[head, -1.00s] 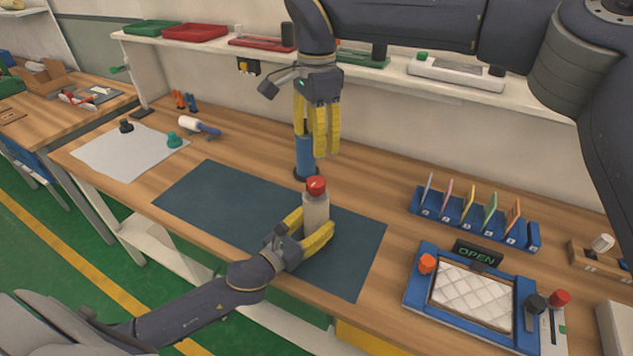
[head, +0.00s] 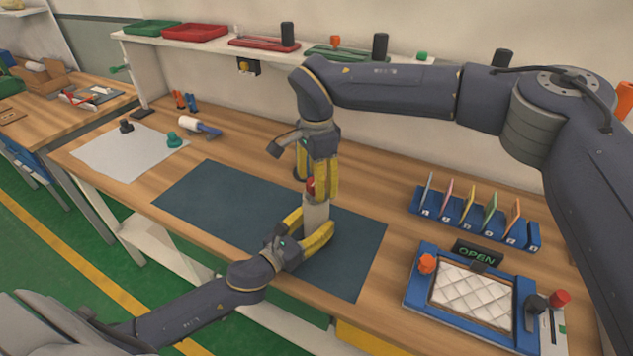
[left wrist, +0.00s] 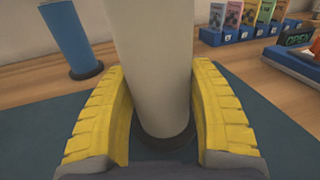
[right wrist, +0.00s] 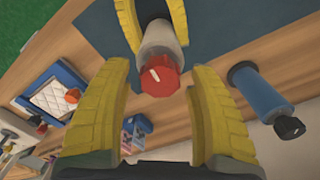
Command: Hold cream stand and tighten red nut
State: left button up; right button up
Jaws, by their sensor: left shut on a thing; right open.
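The cream stand (head: 316,217) stands upright on the dark mat, with a dark ring at its base in the left wrist view (left wrist: 160,70). My left gripper (head: 314,238) is shut around it low down, one yellow finger on each side (left wrist: 160,125). The red nut (head: 310,186) sits on top of the stand; in the right wrist view it (right wrist: 158,77) shows a white mark. My right gripper (head: 318,195) points down above the stand. Its open fingers lie on either side of the nut with gaps, and they partly hide it in the head view.
A blue cylinder with a dark cap (right wrist: 265,95) stands close behind the cream stand. A blue rack of coloured cards (head: 475,218) and a blue tray with a quilted white pad (head: 412,295) are to the right. The left part of the dark mat (head: 215,200) is clear.

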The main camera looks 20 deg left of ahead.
jog(key=shift+f, duration=0.15)
grip_shut()
dwell(0.5)
